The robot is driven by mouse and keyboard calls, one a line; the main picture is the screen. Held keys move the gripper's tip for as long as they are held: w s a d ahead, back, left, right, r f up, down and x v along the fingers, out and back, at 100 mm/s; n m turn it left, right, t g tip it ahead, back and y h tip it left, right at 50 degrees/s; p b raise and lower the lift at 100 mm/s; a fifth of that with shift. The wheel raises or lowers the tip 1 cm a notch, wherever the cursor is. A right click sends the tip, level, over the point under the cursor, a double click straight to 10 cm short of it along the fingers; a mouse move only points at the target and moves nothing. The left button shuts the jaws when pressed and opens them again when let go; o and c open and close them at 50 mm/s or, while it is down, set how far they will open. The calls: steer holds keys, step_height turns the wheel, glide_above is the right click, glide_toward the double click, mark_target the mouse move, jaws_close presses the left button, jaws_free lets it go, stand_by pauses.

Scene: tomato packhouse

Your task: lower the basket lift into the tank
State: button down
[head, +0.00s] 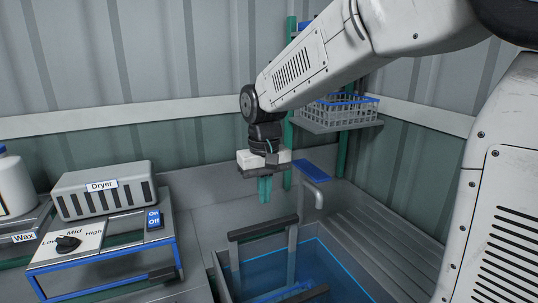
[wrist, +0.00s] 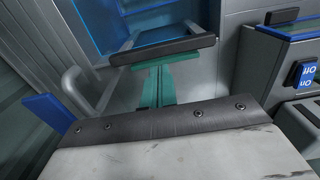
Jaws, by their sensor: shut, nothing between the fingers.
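A grey wire basket (head: 335,113) with a blue rim sits on a grey platform beside green posts (head: 289,150), raised at the back right. The posts are partly hidden by my arm. The tank (head: 345,262) below holds blue water and also shows in the wrist view (wrist: 110,22). My gripper (head: 265,196) hangs behind the near tank edge, its green fingers (wrist: 157,82) together and empty. A flat blue paddle (head: 310,171) is right of my gripper in the head view and at left in the wrist view (wrist: 48,112).
A dark bar (head: 263,229) on grey legs stands at the tank; in the wrist view it lies just beyond my fingertips (wrist: 162,50). A bent grey pipe (head: 319,188) rises nearby. The dryer (head: 104,190) and its control panel stand at left. A ribbed drainboard is at right.

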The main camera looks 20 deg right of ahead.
step_height(320, 180, up, 10)
stand_by(0.3)
steer(key=s+d+f, duration=0.1)
steer(key=s+f, duration=0.2)
steer(key=s, duration=0.5)
steer(key=s+d+f+t, duration=0.1)
steer(key=s+f, duration=0.2)
steer(key=s, duration=0.5)
steer(key=s+d+f, duration=0.2)
steer(key=s, duration=0.7)
steer(key=shift+f, duration=0.4)
